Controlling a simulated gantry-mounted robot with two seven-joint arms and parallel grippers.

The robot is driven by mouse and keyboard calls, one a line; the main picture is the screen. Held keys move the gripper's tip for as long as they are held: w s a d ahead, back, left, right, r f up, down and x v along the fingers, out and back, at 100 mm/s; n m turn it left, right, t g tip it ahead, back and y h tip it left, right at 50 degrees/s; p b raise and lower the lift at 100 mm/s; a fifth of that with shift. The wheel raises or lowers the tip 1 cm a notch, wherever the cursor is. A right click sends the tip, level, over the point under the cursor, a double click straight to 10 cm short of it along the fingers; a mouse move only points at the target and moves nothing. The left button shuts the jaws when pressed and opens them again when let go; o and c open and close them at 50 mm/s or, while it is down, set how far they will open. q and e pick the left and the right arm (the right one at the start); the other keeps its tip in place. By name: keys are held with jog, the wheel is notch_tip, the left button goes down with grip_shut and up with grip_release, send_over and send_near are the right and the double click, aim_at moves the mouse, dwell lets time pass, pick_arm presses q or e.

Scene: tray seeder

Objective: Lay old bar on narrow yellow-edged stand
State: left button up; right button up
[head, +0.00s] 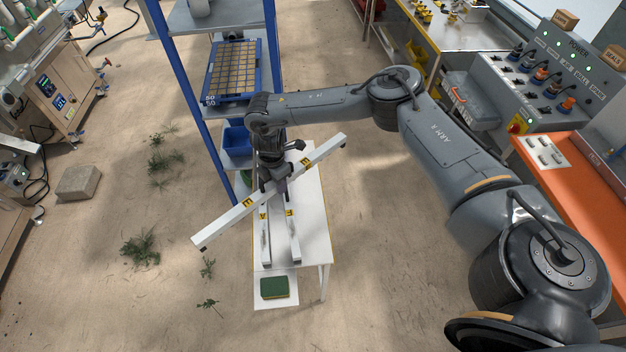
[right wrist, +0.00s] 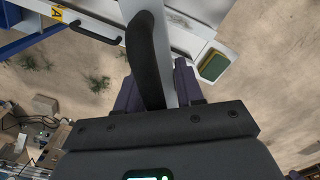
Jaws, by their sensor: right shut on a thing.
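A long white bar (head: 225,219) with yellow letter labels is held slantwise above the narrow white table, its near end low at the left and its far end up at the right. My right gripper (head: 279,184) is shut on it near the middle. Two more white bars lie lengthwise on the table below: a left one (head: 265,245) marked A and a right one (head: 294,245) with a yellow label. I cannot clearly pick out a yellow-edged stand. My left gripper is out of view.
A green pad with a yellowish edge (head: 274,287) lies on a white plate at the table's front end. A blue-posted shelf (head: 180,85) with a seed tray (head: 234,70) rises just behind. An orange bench (head: 570,175) stands at the right.

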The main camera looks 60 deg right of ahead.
jog(key=s+d+f+n+b, duration=0.1)
jog(key=d+f+n+b, duration=0.4)
jog(key=d+f, duration=0.3)
jog(key=d+f+n+b, duration=0.5)
jog(key=d+f+n, duration=0.1)
jog(key=d, duration=0.5)
jog(key=f+b, duration=0.7)
jog(key=b, duration=0.2)
jog(key=shift+s+a+f, duration=0.15)
jog(key=shift+a+f, duration=0.05)
jog(key=shift+f, duration=0.15)
pick_arm(q)
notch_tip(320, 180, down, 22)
jog(key=b, duration=0.1)
pick_arm(e)
jog(key=shift+f, duration=1.1)
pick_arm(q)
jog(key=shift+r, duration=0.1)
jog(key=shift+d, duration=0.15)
pick_arm(e)
jog(key=shift+f, duration=0.1)
pick_arm(q)
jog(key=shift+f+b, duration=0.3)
jog(key=shift+b, duration=0.05)
pick_arm(e)
jog(key=shift+f, duration=0.55)
jog(key=o, duration=1)
jog(key=shift+o, duration=0.6)
